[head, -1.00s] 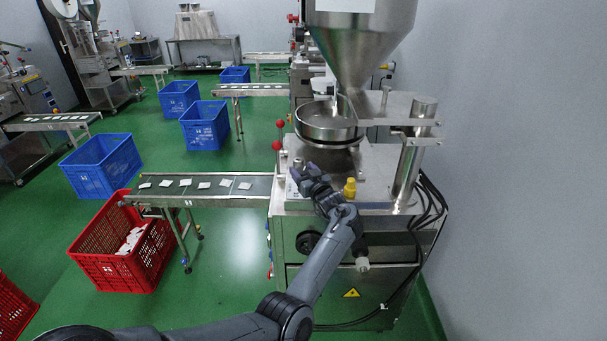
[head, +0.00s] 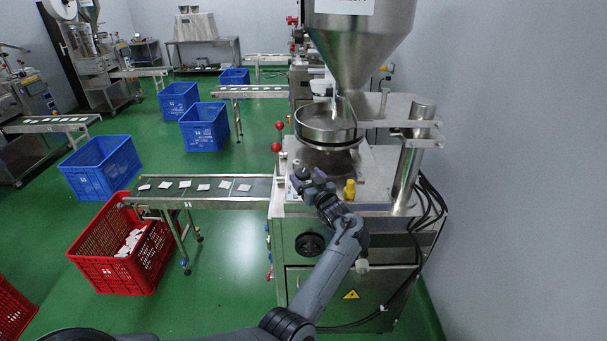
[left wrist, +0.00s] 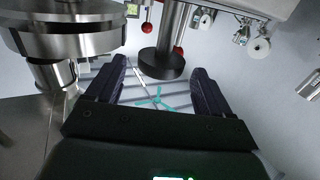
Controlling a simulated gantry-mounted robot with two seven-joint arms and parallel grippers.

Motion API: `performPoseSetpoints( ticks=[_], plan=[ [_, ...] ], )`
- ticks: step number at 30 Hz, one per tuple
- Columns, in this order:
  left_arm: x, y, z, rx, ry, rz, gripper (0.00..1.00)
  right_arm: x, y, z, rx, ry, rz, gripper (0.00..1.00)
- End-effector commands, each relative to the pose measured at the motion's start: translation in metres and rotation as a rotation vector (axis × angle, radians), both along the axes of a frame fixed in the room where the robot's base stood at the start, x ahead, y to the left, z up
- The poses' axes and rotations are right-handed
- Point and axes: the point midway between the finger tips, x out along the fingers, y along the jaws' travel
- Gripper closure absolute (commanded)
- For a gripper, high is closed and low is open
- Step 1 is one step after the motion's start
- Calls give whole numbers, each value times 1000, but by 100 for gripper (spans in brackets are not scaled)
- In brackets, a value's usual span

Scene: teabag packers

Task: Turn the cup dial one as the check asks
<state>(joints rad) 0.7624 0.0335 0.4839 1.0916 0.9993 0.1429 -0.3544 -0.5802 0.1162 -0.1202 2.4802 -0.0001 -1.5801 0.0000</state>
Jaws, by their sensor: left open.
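My left gripper (head: 308,178) is open over the top of the nearest packing machine (head: 330,215), at its front left corner. In the left wrist view, my left gripper (left wrist: 160,68) has its two dark fingers apart with nothing held between them. Beyond the fingertips is a dark round disc on a metal post (left wrist: 160,64). Thin teal lines (left wrist: 155,99) spread out from a point between the fingers. I cannot tell which part is cup dial one; no dial marking or check reading is legible. My right gripper is not in view.
A round metal pan (head: 326,124) sits below the steel hopper (head: 361,45). A conveyor with teabags (head: 205,197) runs left above a red crate (head: 118,266).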

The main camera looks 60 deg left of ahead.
Motion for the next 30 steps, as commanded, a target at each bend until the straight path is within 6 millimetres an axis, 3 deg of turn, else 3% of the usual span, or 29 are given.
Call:
performPoseSetpoints(
  ticks=[6, 12, 18, 30],
  plan=[
    [-4, -40, -1, 0, -2, -3, 19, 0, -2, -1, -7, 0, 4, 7],
    [-8, -65, 0, 0, -1, -2, 19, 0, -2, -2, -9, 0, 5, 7],
    [-10, -75, 0, 0, 0, 1, 19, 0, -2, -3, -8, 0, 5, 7],
    [-10, -75, 0, 0, -1, 0, 19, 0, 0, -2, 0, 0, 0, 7]
  ],
)
